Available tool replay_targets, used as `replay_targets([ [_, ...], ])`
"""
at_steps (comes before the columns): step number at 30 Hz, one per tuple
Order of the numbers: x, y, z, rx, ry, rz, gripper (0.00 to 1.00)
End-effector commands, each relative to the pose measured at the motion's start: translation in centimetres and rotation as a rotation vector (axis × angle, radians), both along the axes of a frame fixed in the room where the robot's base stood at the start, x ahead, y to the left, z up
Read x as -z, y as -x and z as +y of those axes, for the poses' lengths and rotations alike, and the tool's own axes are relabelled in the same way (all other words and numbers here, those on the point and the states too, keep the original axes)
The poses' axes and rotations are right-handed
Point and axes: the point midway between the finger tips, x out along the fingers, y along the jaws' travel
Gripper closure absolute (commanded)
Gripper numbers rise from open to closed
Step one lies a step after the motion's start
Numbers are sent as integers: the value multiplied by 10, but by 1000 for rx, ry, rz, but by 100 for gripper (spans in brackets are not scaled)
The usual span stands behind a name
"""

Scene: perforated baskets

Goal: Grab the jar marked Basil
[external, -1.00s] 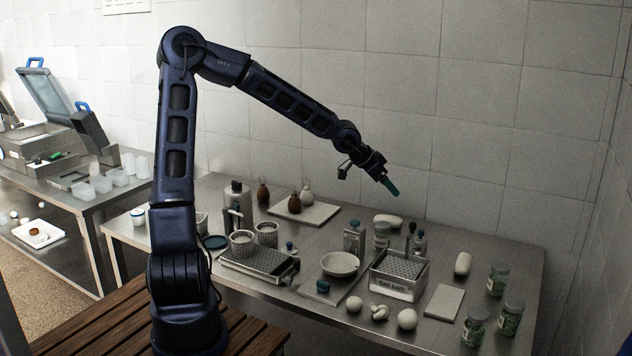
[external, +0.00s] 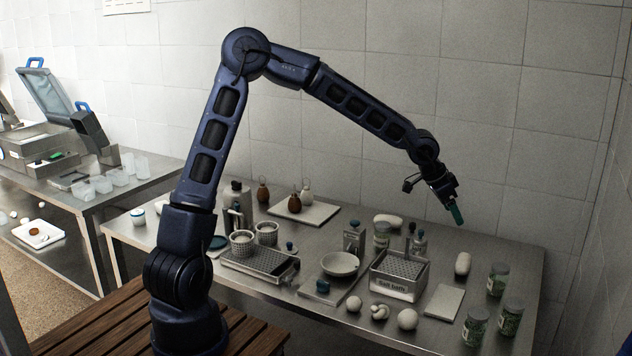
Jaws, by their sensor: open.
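Several glass jars with green contents and pale lids stand on the steel table. At the right end are a back jar (external: 498,280), a right jar (external: 510,318) and a front jar (external: 475,327). Another jar (external: 382,235) stands behind the perforated basket. The jar labels are too small to read, so I cannot tell which is Basil. My gripper (external: 457,214) is open and empty, with teal fingertips pointing down. It is in the air above the table's right half, up and left of the right-end jars in the picture.
A perforated basket (external: 399,287), a white bowl (external: 340,264) and a perforated tray (external: 258,266) fill the middle. White rounded objects (external: 407,319) lie at the front. A flat pale board (external: 444,302) lies beside the right-end jars. A tiled wall (external: 560,170) rises behind.

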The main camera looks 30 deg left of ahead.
Motion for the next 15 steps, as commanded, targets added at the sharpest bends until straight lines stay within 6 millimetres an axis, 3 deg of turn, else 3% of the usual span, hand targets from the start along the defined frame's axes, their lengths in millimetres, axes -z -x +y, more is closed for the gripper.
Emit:
replay_targets([
  [3,-1,17,-30,31,-17,8,23],
  [15,-9,78,-116,126,-75,29,23],
])
